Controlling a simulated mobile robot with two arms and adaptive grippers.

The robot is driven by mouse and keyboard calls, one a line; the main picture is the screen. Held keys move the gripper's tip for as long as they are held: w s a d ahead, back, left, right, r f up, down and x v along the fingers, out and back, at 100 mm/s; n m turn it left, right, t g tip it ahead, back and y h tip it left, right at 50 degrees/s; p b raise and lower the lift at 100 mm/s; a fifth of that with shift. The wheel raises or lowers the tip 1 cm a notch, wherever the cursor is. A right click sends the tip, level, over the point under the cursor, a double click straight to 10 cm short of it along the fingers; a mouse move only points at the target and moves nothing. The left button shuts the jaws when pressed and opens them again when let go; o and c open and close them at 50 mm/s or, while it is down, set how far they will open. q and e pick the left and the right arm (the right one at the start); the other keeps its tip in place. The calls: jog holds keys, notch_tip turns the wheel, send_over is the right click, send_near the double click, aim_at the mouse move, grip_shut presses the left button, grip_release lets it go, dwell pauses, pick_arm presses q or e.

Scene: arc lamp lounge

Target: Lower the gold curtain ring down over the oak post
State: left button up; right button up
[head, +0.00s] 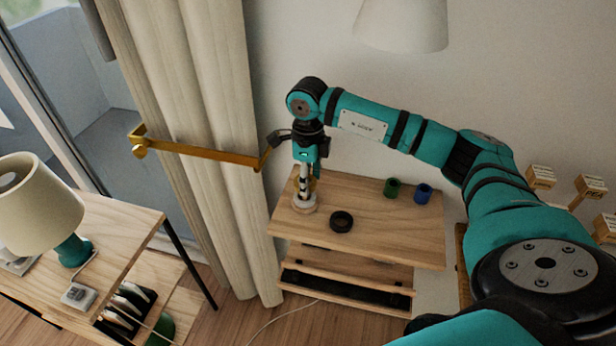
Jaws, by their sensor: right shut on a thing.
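My right gripper (305,185) points down over the left part of a small wooden table (405,245). It is shut on the gold curtain ring (313,184), which shows only as a small gold patch beside the fingers. The oak post is mostly hidden by the gripper. A pale round piece (303,206) directly under the fingertips looks like its base. I cannot tell whether the ring is around the post or only beside it. My left gripper is out of view.
A black ring (341,222) lies just right of the gripper. A green cup-like piece (392,187) and a blue one (423,193) stand farther right. A beige curtain (200,90) with a brass holdback (205,152) hangs close on the left. A white lampshade (402,22) hangs above.

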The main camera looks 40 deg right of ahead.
jog(key=shift+f, duration=0.2)
jog(key=o, duration=0.9)
jog(key=shift+r, duration=0.15)
notch_tip(320, 180, up, 12)
jog(key=shift+f, duration=0.15)
